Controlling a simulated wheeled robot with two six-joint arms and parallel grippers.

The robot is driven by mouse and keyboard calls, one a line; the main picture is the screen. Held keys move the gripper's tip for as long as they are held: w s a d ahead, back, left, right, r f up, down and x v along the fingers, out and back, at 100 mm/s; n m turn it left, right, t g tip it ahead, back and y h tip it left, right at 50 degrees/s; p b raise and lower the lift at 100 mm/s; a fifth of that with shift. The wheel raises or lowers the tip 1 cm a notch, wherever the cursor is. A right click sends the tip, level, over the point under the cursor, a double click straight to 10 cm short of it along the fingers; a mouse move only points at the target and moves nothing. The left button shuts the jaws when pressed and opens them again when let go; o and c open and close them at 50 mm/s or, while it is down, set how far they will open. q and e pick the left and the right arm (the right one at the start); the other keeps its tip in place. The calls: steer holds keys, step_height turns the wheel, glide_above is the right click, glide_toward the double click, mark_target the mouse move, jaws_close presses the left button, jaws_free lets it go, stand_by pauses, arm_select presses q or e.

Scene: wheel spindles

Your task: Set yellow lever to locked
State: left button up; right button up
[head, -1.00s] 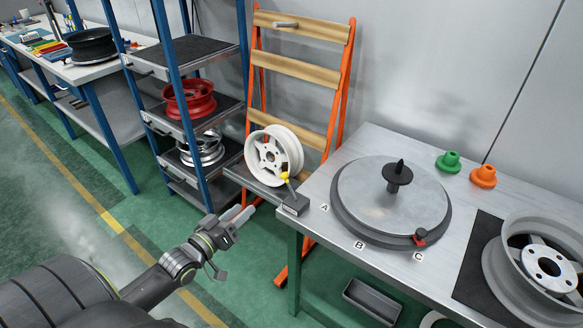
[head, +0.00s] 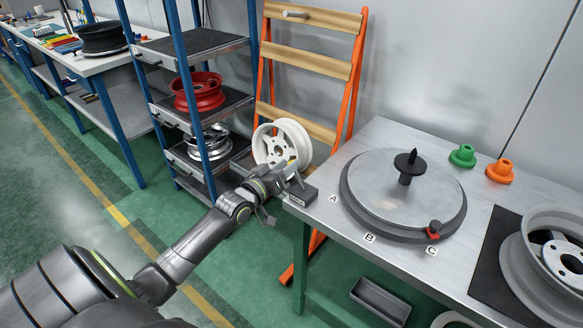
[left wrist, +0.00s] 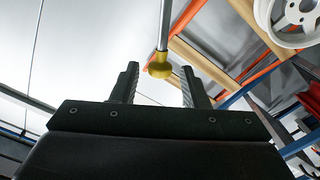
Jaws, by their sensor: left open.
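The yellow lever shows in the left wrist view as a yellow knob (left wrist: 160,68) on a thin grey rod. In the head view it is mostly hidden behind my gripper. Its dark base box (head: 301,195) sits at the left corner of the workbench. My left gripper (head: 289,170) is at the lever, just above the base box. In the left wrist view its two fingers (left wrist: 159,76) are open and apart, with the knob in line between their tips. Whether a finger touches the knob I cannot tell. My right gripper is not in view.
A white wheel (head: 282,143) stands right behind the lever, before an orange ladder rack (head: 357,75). A round turntable (head: 400,180) with a black spindle is on the bench to the right. A blue shelf (head: 200,43) with wheels stands to the left.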

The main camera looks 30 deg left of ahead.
arm_select(q)
steer(key=shift+w+d, duration=0.1)
steer(key=shift+w, duration=1.05)
steer(key=shift+c, duration=0.3)
jaws_close()
